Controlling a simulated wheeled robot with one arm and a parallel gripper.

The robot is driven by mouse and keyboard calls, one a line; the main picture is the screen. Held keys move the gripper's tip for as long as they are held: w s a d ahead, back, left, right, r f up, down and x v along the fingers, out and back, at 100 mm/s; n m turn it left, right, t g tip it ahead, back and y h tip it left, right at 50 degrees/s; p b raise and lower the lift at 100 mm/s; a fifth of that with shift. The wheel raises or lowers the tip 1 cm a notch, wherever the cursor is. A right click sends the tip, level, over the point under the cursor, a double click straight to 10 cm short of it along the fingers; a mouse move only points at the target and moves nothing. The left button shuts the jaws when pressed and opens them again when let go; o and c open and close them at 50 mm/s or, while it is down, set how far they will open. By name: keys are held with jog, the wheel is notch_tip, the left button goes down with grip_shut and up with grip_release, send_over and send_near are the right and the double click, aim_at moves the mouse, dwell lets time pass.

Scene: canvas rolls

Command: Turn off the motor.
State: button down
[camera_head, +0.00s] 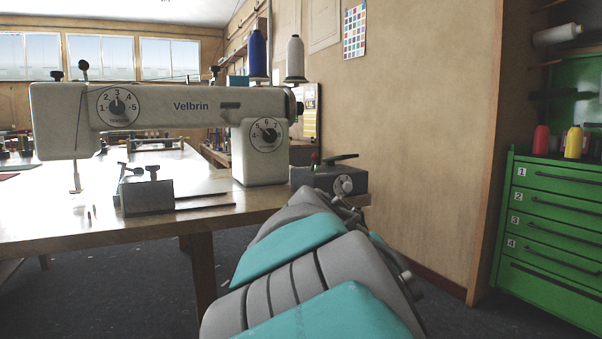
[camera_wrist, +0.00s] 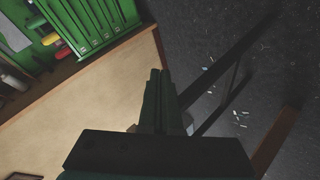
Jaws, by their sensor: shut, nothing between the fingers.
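A white sewing machine marked Velbrin (camera_head: 190,106) stands on a wooden table (camera_head: 130,222), with a numbered dial at each end. A grey box (camera_head: 325,178) sits at the table's right end. It has a black lever on top, small red and green spots at its upper left, and a pale round knob on its front. I cannot tell which part switches the motor. My arm reaches up toward this box and hides its lower front. My gripper (camera_wrist: 158,78) shows in the wrist view, fingers together and empty, over the floor and wall edge. It cannot be made out in the head view.
A green drawer cabinet (camera_head: 555,230) stands at the right, with red and yellow spools on top. Blue (camera_head: 257,52) and white (camera_head: 295,60) thread cones stand above the machine. Dark floor (camera_head: 450,310) lies clear between table and cabinet.

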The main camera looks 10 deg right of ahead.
aim_at(312, 158)
jog(key=w+a+r+n+t+h+b, duration=0.1)
jog(key=w+a+r+t+h, duration=0.25)
jog(key=a+r, duration=0.3)
jog(key=w+a+r+t+h, duration=0.2)
jog(key=w+a+r+t, duration=0.1)
jog(key=w+a+r, duration=0.3)
jog(key=w+a+n+t, duration=0.2)
jog(key=a+t, duration=0.1)
jog(key=a, duration=0.5)
jog(key=shift+a+r, duration=0.15)
jog(key=shift+r, duration=0.2)
jog(key=p+x, duration=0.1)
jog(key=x, duration=1.3)
jog(key=shift+f, duration=0.15)
jog(key=shift+p, duration=0.45)
jog(key=shift+w+n+y+p, duration=0.1)
jog(key=shift+n+y+p, duration=0.3)
jog(key=shift+n+y, duration=0.1)
